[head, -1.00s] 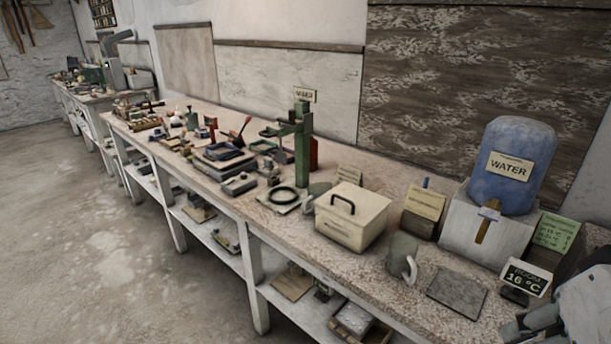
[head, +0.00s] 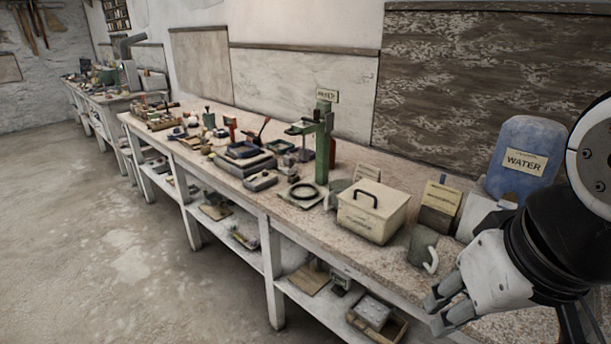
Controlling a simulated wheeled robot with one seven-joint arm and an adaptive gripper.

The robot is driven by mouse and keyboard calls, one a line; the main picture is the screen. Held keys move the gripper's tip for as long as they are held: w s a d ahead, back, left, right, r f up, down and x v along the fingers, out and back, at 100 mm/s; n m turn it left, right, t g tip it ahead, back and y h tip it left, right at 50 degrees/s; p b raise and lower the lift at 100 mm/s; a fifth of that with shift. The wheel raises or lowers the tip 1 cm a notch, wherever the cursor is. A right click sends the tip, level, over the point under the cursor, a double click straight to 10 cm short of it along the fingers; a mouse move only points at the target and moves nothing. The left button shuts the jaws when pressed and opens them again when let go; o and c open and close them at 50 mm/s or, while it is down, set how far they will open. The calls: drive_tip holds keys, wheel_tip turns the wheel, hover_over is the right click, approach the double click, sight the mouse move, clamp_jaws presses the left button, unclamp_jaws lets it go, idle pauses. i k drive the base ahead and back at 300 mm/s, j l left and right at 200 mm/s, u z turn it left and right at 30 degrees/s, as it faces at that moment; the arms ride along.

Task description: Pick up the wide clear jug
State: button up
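A grey-green, see-through-looking jug (head: 424,246) with a pale handle stands upright on the bench near its front edge, right of the cream box. A second greyish vessel (head: 336,190) stands partly hidden behind the left side of that box. I cannot tell for sure which one is the wide clear jug. My gripper (head: 438,312) is at the lower right, in front of and below the nearer jug in the picture, apart from it. Its two fingers show a gap with nothing between them.
The cream lidded box (head: 372,212) stands left of the nearer jug. A small labelled block (head: 438,207) is behind it. The blue water container (head: 521,160) is partly hidden by my arm. A green press (head: 322,148) and many tools crowd the bench further left.

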sight(337, 186)
drive_tip(key=i+j+z, duration=0.9)
drive_tip(key=j, duration=0.3)
drive_tip(key=i, duration=0.1)
